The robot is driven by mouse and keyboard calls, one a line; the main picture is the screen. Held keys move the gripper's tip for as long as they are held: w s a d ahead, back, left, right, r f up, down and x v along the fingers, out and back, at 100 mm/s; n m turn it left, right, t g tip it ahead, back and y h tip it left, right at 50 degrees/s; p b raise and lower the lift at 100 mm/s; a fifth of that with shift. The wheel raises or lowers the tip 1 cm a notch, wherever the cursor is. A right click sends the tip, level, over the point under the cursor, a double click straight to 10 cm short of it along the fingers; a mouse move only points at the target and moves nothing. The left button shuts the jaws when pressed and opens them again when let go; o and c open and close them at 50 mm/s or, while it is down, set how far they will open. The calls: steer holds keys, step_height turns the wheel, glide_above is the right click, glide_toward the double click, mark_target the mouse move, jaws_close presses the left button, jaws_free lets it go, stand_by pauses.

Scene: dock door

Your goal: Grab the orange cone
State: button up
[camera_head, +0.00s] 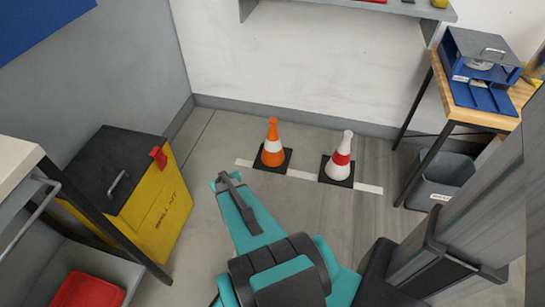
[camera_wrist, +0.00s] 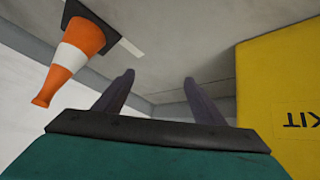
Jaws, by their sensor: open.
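The orange cone (camera_head: 272,146) has a white band and a black square base, and stands upright on the floor over a white line. My gripper (camera_head: 225,181) is in front of it and to its left in the head view, apart from it. In the wrist view the orange cone (camera_wrist: 78,50) appears upside down at upper left, outside the jaws. There my gripper (camera_wrist: 158,85) shows two dark fingers spread apart with nothing between them.
A red and white cone (camera_head: 341,158) stands to the right on the same line. A yellow spill kit bin (camera_head: 165,207) with a dark lid is at left. A wooden table (camera_head: 465,114) and a grey bin (camera_head: 443,180) are at right. A wall shelf (camera_head: 345,8) overhangs behind the cones.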

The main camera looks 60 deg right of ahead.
steer(key=w+d+f+t+h+b, duration=0.15)
steer(key=d+b, duration=0.25)
steer(key=d, duration=0.7)
steer(key=t+h+b, duration=0.1)
steer(key=t+b, duration=0.8)
steer(key=b, duration=0.7)
glide_toward(276, 133)
steer(key=shift+s+a+r+n, duration=0.1)
steer(key=shift+s+a+n, duration=0.3)
steer(key=shift+s+a, duration=0.15)
steer(key=shift+w+d, duration=0.1)
steer(key=b+x, duration=0.2)
steer(key=x, duration=0.5)
steer(key=shift+w+d, duration=0.2)
steer(key=shift+w, duration=0.1)
steer(key=shift+w+d, duration=0.15)
steer(key=shift+w, duration=0.2)
